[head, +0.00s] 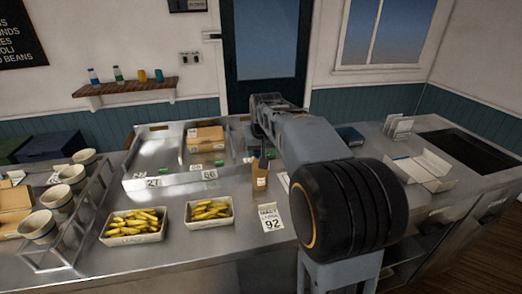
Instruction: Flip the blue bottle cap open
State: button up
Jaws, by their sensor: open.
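A small bottle with blue on it (93,77) stands upright at the left end of the wooden wall shelf. It is too small to make out its cap. A brown upright item (260,180) with a dark narrow top stands on the counter left of my arm; I cannot tell whether it is a bottle. My gripper (258,137) is at the far end of my arm, above the counter near the brown item. It looks small and dark, its jaws open, and my arm partly hides the area behind it. I see nothing held in it.
Trays of yellow food (133,238) (209,223) and a price card (270,223) lie on the front counter. Cups in a rack (38,226) stand at left. A metal tray with a cardboard box (205,134) is behind. White boxes (425,168) and a dark basin (470,150) are at right.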

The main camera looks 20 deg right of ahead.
jog(key=shift+f, duration=0.15)
jog(key=shift+c, duration=0.4)
